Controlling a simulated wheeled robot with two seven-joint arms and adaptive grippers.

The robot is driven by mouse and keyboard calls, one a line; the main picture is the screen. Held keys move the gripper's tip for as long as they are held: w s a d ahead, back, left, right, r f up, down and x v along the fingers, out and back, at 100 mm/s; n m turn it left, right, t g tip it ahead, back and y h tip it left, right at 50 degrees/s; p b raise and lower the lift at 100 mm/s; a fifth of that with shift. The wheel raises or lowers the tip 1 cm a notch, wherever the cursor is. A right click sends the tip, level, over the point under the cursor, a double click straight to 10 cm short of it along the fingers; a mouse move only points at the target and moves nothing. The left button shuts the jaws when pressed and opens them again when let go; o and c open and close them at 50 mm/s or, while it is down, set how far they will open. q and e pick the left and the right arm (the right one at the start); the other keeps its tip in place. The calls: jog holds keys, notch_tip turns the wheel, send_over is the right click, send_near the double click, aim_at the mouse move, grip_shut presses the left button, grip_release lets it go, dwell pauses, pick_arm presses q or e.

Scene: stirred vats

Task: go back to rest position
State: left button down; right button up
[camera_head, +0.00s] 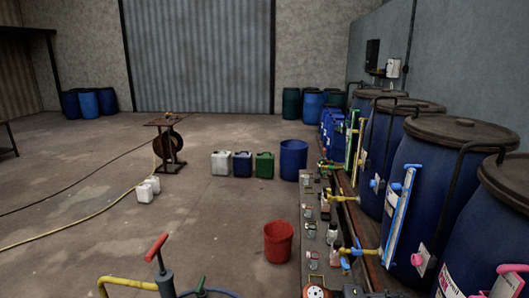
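Neither of my grippers shows in the head view, and no part of my arms can be made out. The view looks along a row of large blue vats (408,190) with dark lids on the right. A low bench (312,235) with small bottles and fittings runs beside them.
A red bucket (278,242) stands left of the bench. A red-handled pump (165,280) is at the bottom edge. Jerrycans (242,165), a blue tub (293,160) and a hose reel stand (168,145) are farther off.

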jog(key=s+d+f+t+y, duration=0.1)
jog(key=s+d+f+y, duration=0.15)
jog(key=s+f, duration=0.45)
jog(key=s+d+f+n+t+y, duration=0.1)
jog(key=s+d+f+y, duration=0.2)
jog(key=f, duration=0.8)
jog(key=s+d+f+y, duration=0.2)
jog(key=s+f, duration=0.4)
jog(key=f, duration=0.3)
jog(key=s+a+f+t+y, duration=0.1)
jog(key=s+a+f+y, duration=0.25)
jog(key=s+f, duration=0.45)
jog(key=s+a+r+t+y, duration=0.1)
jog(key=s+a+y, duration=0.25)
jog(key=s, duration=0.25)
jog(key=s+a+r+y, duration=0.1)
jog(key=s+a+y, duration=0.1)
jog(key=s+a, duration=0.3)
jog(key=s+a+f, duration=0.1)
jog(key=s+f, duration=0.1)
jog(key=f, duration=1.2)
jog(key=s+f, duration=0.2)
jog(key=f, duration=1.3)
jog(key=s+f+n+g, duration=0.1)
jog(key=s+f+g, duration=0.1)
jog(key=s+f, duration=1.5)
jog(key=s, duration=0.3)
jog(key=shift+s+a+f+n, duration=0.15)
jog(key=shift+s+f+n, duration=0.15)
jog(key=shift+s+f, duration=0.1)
